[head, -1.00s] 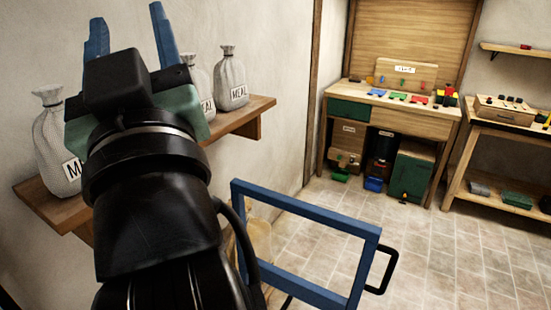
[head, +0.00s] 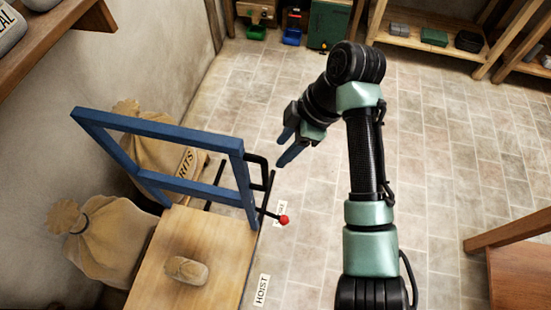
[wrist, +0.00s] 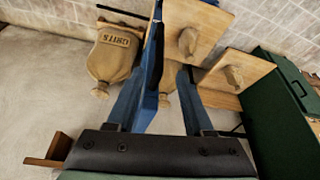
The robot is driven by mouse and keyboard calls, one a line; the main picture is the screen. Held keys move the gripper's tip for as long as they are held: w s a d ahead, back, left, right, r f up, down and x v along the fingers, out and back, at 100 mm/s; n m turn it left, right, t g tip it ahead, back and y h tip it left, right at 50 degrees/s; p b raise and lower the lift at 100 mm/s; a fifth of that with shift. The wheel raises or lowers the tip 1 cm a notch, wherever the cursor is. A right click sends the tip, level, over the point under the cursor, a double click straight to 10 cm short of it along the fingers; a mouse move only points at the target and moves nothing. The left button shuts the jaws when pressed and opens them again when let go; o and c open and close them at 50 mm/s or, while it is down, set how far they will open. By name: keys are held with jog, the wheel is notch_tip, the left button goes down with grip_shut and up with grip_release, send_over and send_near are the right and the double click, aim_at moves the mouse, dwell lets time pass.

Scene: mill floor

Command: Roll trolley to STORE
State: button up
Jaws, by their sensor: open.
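A black handle (head: 262,170) sticks out from the frame's right side. A black lever with a red knob (head: 284,220) is beside the deck's corner. A small tan bundle (head: 187,269) lies on the deck. My gripper (head: 280,152) is open and empty, just right of the handle and apart from it in the head view. In the wrist view my gripper (wrist: 167,72) has its fingers spread, with blue frame (wrist: 154,60) showing between them. No STORE sign is clearly readable.
Tan sacks (head: 100,240) stand left of the trolley by the wall. A floor label HOIST (head: 262,290) lies right of the deck; another label (head: 280,212) is partly covered. Benches line the back, and a wooden table (head: 515,265) is at lower right. The tiled floor between is clear.

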aim_at(265, 170)
jog(key=p+x, duration=0.1)
jog(key=x, duration=1)
jog(key=shift+w+f+p, duration=0.1)
jog(key=shift+f+p, duration=0.1)
jog(key=shift+p, duration=0.1)
jog(key=shift+c, duration=0.4)
grip_shut()
dwell(0.5)
